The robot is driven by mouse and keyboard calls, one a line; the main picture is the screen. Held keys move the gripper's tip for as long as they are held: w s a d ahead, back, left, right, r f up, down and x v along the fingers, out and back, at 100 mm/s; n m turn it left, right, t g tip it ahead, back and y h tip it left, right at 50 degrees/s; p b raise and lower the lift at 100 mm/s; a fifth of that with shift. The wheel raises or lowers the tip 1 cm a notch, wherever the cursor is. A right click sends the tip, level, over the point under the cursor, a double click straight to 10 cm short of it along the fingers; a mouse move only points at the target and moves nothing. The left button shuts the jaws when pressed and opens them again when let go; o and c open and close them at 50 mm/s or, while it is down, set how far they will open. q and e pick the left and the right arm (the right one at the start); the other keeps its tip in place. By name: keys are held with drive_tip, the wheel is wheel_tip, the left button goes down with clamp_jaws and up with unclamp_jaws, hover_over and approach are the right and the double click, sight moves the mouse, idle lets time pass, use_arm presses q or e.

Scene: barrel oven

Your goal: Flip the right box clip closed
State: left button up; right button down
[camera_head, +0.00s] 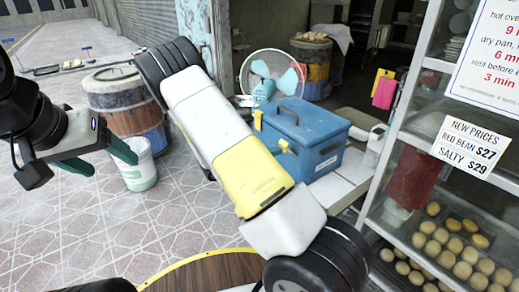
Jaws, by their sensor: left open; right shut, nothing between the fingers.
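A blue box (318,158) with a lid and a dark handle on top stands on a pale ledge. Two yellow clips show on its left side. The nearer clip (287,145) sticks outward; the farther clip (257,117) stands up near the lid edge. My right arm crosses the middle of the view and hides part of the box's side. Only a dark green tip of my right gripper (276,150) shows, close to the nearer clip; whether it touches cannot be told. My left gripper (100,158) is open and empty at the left, far from the box.
A fan (272,75) stands behind the box. A display case (405,160) with round buns stands at the right. A barrel (125,98) and a white bucket (133,165) stand at the left. A round wooden table (205,272) lies at the bottom. Tiled floor is clear at lower left.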

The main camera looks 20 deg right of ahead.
sight(282, 145)
drive_tip(key=r+y, duration=0.1)
drive_tip(key=d+r+y, duration=0.1)
drive_tip(key=shift+w+d+r+g+y, duration=0.1)
drive_tip(key=shift+w+d+g+y, duration=0.1)
drive_tip(key=shift+d+g+y, duration=0.15)
drive_tip(key=shift+w+d+r+g+y, duration=0.2)
drive_tip(key=shift+d+r+g+y, duration=0.15)
drive_tip(key=shift+y, duration=0.35)
drive_tip(key=shift+w+d+r+g+y, duration=0.2)
drive_tip(key=shift+d+r+y, duration=0.25)
drive_tip(key=shift+y, duration=0.2)
drive_tip(key=shift+r, duration=0.2)
drive_tip(key=shift+r, duration=0.65)
drive_tip(key=shift+a, duration=0.15)
